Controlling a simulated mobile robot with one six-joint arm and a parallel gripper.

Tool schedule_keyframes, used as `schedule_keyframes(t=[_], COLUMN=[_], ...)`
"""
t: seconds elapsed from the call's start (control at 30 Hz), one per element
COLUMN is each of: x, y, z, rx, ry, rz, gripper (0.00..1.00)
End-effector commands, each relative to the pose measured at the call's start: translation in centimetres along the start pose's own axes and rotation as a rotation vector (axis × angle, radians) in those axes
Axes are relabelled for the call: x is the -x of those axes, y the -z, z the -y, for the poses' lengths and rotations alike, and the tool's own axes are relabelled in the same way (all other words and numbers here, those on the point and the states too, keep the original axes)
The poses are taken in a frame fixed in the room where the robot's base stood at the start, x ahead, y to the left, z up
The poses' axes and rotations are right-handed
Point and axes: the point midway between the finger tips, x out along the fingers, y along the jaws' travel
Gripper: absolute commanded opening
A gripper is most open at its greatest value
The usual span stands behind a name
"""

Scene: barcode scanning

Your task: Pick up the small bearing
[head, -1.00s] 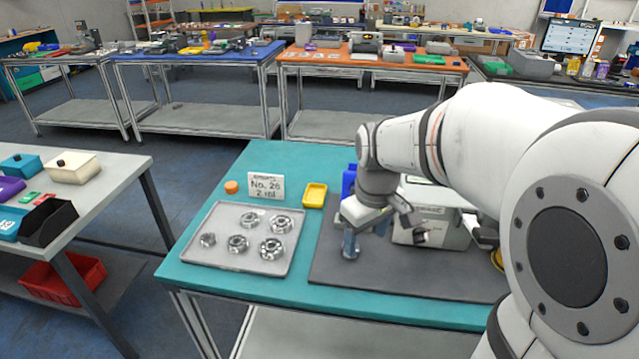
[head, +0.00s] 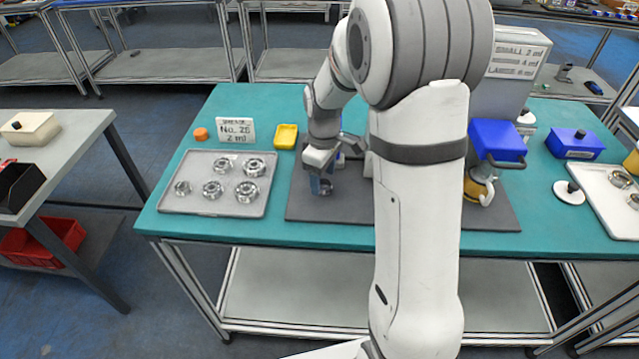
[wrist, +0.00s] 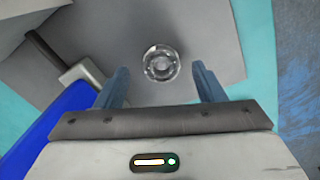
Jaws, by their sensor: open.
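My gripper (head: 321,187) is low over the dark grey mat (head: 350,207), left of my arm. In the wrist view my gripper (wrist: 160,70) is open. A small round shiny metal piece (wrist: 161,63), which looks like a bearing, shows between its fingertips with a gap on both sides. In the head view the fingers mostly hide this piece. The metal tray (head: 228,209) to the left holds several bearings. The smallest bearing there (head: 182,188) sits at the tray's left side.
A label card (head: 236,130), an orange cap (head: 201,134) and a yellow dish (head: 286,136) stand behind the tray. A blue object (wrist: 68,118) lies close to my gripper's left in the wrist view. A blue box (head: 575,144) stands at the right.

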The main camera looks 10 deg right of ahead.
Motion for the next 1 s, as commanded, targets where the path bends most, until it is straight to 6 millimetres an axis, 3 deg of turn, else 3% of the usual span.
schedule_keyframes(t=[0.1,0.33,0.9,1.0], x=[-0.99,-1.13,-1.09,-1.07], y=[-0.03,-0.03,-0.08,-0.08], z=[-0.01,-0.05,-0.1,-0.12], rx=[-0.001,-0.002,-0.003,-0.003], ry=[0.001,-0.001,-0.001,-0.001], rz=[0.001,-0.001,-0.001,-0.001], gripper=[0.63,0.63,0.17,0.13])
